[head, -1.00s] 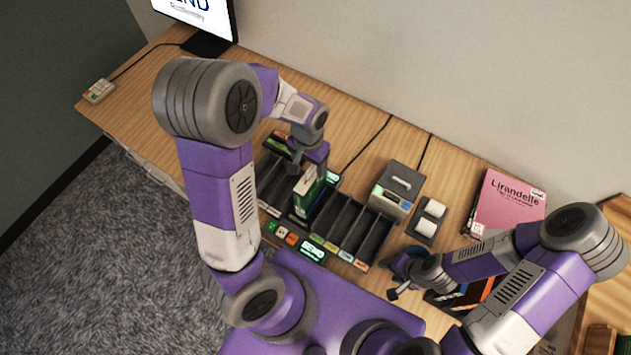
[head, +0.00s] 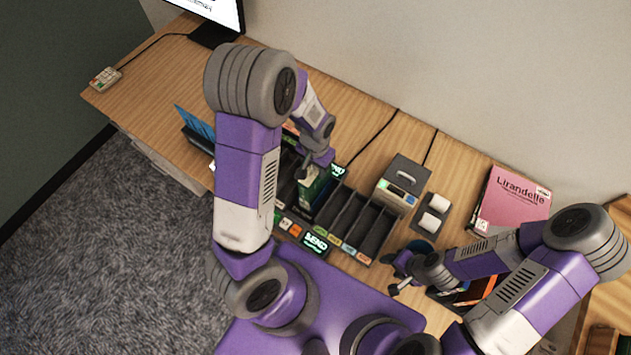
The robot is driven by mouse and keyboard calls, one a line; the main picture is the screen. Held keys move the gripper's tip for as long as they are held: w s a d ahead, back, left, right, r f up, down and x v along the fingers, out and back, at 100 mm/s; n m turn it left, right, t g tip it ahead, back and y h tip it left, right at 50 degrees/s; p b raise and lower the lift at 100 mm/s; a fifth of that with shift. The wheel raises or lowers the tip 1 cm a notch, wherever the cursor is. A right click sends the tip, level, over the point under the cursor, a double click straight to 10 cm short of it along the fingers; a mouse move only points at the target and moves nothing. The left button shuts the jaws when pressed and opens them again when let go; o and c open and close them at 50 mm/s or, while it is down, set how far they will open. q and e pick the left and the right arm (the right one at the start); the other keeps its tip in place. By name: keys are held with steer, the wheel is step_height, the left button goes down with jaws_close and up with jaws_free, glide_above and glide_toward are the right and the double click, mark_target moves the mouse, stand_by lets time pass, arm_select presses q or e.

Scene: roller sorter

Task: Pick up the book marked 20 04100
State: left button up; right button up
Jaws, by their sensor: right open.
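No mark reading 20 04100 is legible. A pink book titled Lirandelle (head: 512,203) lies at the back right; its small labels are too small to read. A green and white book (head: 312,187) stands in the dark slotted sorter (head: 372,232). My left gripper (head: 313,168) is at the top of this book; whether its jaws are shut on it is unclear. Dark and orange books or cases (head: 478,290) lie at the front right, partly hidden by my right arm. My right gripper (head: 398,284) is open and empty, just left of them.
A grey device with a small screen (head: 400,184) and a holder with two white rolls (head: 432,220) stand right of the sorter. A monitor (head: 215,20) and keypad (head: 105,78) are at the back left. A blue item (head: 196,122) stands at the left desk edge.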

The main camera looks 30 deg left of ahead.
arm_select(q)
jaws_close()
